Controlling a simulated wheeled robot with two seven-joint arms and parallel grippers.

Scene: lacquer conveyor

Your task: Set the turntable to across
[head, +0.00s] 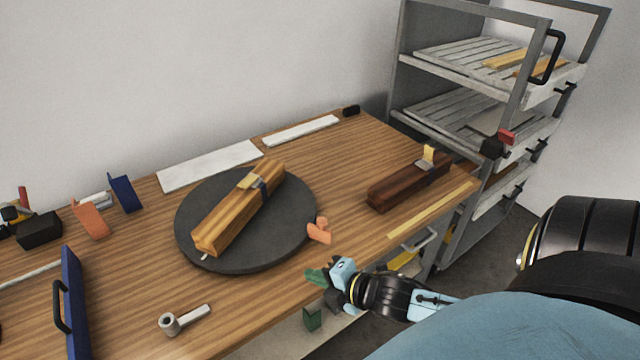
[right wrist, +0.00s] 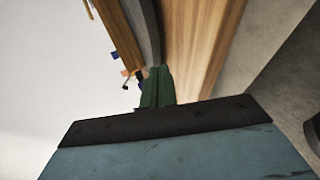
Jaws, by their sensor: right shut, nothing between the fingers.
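The turntable (head: 288,200) is a dark grey round disc on the wooden workbench. A light-brown wooden piece (head: 228,221) lies on it, running from the front left to the back right, at a slant to the bench's length. A dark band and a pale plate sit near its far end. An orange tab (head: 318,231) stands at the turntable's right rim. My right gripper (head: 316,277), with green fingertips, is shut and empty near the bench's front edge, apart from the disc and tab. Its green fingers (right wrist: 156,88) also show in the right wrist view. My left gripper is not in view.
A dark-brown wooden piece (head: 408,182) lies on the right of the bench. A grey metal tool (head: 184,320) lies at the front. A blue panel with a handle (head: 74,305) stands at left. A grey rack (head: 450,70) stands behind at right.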

